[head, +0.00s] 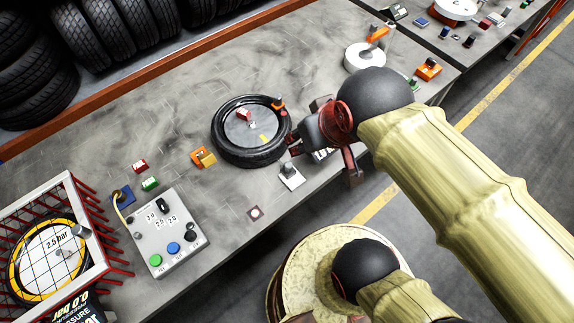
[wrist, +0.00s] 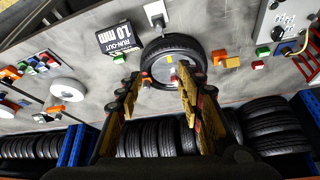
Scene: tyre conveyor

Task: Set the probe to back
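No part is labelled probe in either view, so I cannot tell for certain which one it is. A small white plate with a dark upright knob or lever (head: 290,175) sits at the bench's front edge, just in front of the tyre; it also shows in the wrist view (wrist: 155,12). Beside it is a black run-out display (wrist: 118,38) reading 1.0 mm, mostly hidden behind my gripper in the head view. The tyre (head: 229,152) lies flat with small coloured parts on it. My gripper (head: 324,160) is open and empty, above the bench right of the tyre.
A grey control box (head: 168,243) with a selector and coloured buttons stands left, next to a red cage (head: 85,205) around a 2.5 bar dial. Small coloured blocks lie near the tyre. A white round stand (head: 364,57) is at the back right. Tyres line the far side.

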